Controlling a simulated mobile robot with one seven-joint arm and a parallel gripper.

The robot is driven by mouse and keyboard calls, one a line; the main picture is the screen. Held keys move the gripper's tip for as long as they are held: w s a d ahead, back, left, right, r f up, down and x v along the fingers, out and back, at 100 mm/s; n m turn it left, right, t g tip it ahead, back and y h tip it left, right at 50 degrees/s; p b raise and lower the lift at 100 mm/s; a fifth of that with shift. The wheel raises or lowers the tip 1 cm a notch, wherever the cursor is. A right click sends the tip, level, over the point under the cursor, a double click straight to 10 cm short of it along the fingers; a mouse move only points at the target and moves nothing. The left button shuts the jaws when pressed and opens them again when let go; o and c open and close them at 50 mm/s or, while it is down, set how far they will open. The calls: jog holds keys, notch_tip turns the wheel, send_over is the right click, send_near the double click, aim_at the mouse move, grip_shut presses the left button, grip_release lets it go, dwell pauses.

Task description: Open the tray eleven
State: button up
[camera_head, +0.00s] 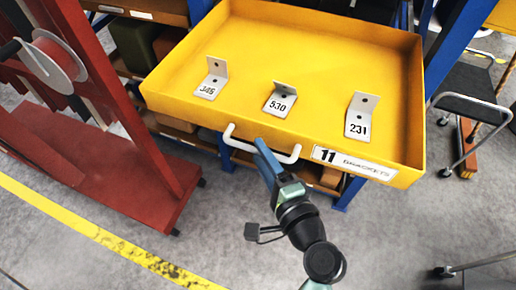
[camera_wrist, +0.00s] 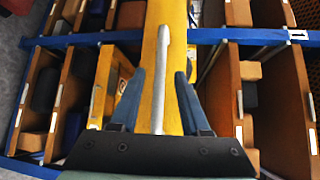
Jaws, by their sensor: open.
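The yellow tray eleven (camera_head: 290,45) stands pulled well out from the blue rack, with the label "11 BRACKETS" (camera_head: 352,162) on its front. Its white bar handle (camera_head: 240,144) runs across the front face. Three pale angle brackets with number tags lie inside: a left one (camera_head: 212,80), 530 (camera_head: 281,100) and 231 (camera_head: 361,118). My gripper (camera_head: 262,147) is at the handle. In the wrist view my gripper (camera_wrist: 160,78) is open, its blue fingers on either side of the handle bar (camera_wrist: 160,95), with gaps visible on both sides.
A red frame with a cable reel (camera_head: 50,62) stands at the left. A black step stool (camera_head: 475,100) is at the right. Wooden bins (camera_wrist: 255,105) fill the rack below the tray. Grey floor with a yellow line (camera_head: 95,232) is clear in front.

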jog(key=b+v, duration=0.1)
jog(key=v, duration=0.9)
jog(key=shift+s+b, duration=0.35)
jog(key=shift+d, duration=0.15)
jog(key=w+r+n+t+h, duration=0.2)
jog(key=w+r+n, duration=0.3)
jog(key=r, duration=0.5)
jog(key=w+r+n+t+h, duration=0.1)
jog(key=w+r+n+t, duration=0.15)
jog(key=w+r, duration=0.5)
jog(key=s+a+r+n+t+h, duration=0.1)
jog(key=s+r+n+t, duration=0.1)
jog(key=r, duration=0.8)
jog(key=s+a+r+n+t+h, duration=0.1)
jog(key=s+r+n+t+h, duration=0.1)
jog(key=r, duration=0.9)
jog(key=s+a+r+n+t+h, duration=0.1)
jog(key=s+r+t, duration=0.3)
jog(key=r, duration=0.6)
jog(key=shift+s+a+r+n+h+p, duration=0.15)
jog(key=shift+s+a+n+h+p, duration=0.25)
jog(key=shift+s+n, duration=0.4)
